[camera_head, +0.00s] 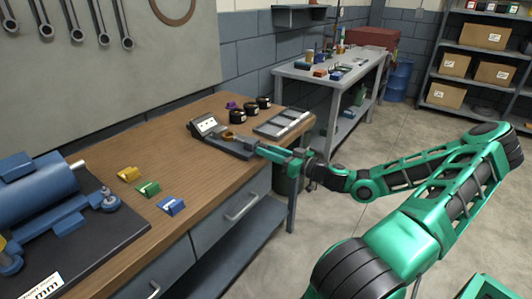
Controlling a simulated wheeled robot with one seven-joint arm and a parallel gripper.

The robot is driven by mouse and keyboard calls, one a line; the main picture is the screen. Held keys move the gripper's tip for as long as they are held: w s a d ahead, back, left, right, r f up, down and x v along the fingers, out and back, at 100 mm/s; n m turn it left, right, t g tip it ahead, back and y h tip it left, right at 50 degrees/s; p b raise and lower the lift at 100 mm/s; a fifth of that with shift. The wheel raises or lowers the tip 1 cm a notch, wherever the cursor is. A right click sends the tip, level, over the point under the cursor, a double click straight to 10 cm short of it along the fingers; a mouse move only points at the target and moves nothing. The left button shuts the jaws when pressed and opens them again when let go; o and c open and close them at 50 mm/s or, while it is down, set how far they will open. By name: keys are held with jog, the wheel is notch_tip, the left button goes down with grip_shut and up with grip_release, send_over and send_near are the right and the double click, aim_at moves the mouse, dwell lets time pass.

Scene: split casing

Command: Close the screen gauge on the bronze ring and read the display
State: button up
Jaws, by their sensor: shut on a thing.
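The screen gauge (207,126) stands on the wooden workbench, a dark device with a tilted light display at its left end. The display is too small to read from here. The bronze ring (227,135) sits on the gauge's bed, just right of the display. My gripper (262,149) reaches in from the right, at the right end of the gauge, and is shut on a part there. The held part looks like the gauge's slide or handle, but its shape is mostly hidden by the fingers. I cannot tell whether the gauge's jaws touch the ring.
Several black cylinders (249,108) and a purple piece (232,105) stand behind the gauge. A grey tray (284,122) lies at the bench's right end. Yellow (129,174), green (147,188) and blue (171,206) blocks lie in front, near a blue machine (45,205). Bare wood lies between.

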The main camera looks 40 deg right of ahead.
jog(key=shift+m, duration=0.3)
jog(key=shift+d+m, duration=0.15)
jog(key=shift+m, duration=11.15)
jog(key=o, duration=1.1)
